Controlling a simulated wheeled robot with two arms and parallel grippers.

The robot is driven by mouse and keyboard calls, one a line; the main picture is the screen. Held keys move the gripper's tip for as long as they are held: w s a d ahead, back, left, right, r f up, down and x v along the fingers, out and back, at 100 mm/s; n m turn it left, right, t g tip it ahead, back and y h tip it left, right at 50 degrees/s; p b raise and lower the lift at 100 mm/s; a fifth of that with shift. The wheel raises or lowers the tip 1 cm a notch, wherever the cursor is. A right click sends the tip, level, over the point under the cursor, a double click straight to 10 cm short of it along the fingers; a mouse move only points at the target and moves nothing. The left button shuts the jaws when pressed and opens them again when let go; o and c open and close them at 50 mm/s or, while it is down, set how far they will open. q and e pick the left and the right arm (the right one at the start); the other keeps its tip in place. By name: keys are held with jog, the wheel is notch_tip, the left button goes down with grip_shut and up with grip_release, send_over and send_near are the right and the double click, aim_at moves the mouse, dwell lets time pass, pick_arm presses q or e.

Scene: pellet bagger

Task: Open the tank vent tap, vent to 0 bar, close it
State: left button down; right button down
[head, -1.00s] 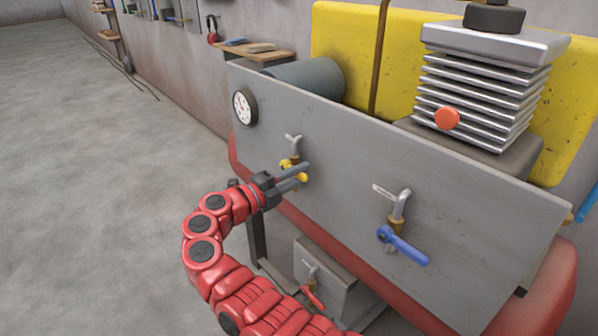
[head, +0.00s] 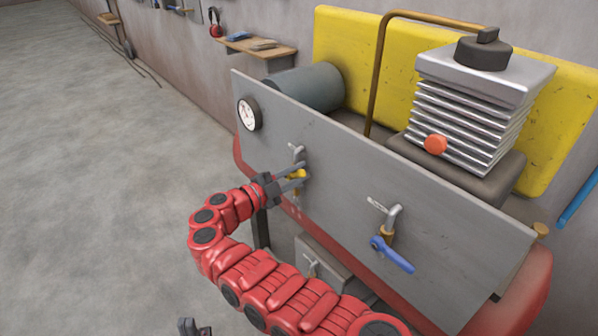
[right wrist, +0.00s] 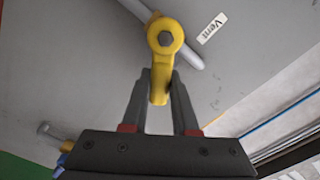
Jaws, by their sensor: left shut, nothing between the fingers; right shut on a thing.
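The yellow vent tap handle (head: 298,174) is on the sloping grey panel (head: 340,170), below a short metal pipe. My right gripper (head: 290,177) reaches it from the left and is shut on the handle. In the right wrist view the yellow handle (right wrist: 164,62) has its lever end between the two fingers (right wrist: 160,98); a "Vent" label (right wrist: 213,27) is beside it. The handle lies at an angle to the pipe behind it. The pressure gauge (head: 249,113) has a white face; its reading is too small to tell. My left gripper (head: 194,327) is shut and empty at the bottom edge.
A blue-handled tap (head: 391,254) is on the same panel to the right. Another small tap (head: 311,266) is on a grey box below, partly behind my right arm. A finned compressor block (head: 468,115) with an orange knob (head: 436,145) stands behind the panel. Floor at left is clear.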

dwell(0.4)
jog(key=c, duration=0.7)
grip_release()
jog(key=shift+b+v, duration=4.65)
jog(key=shift+v, duration=4.05)
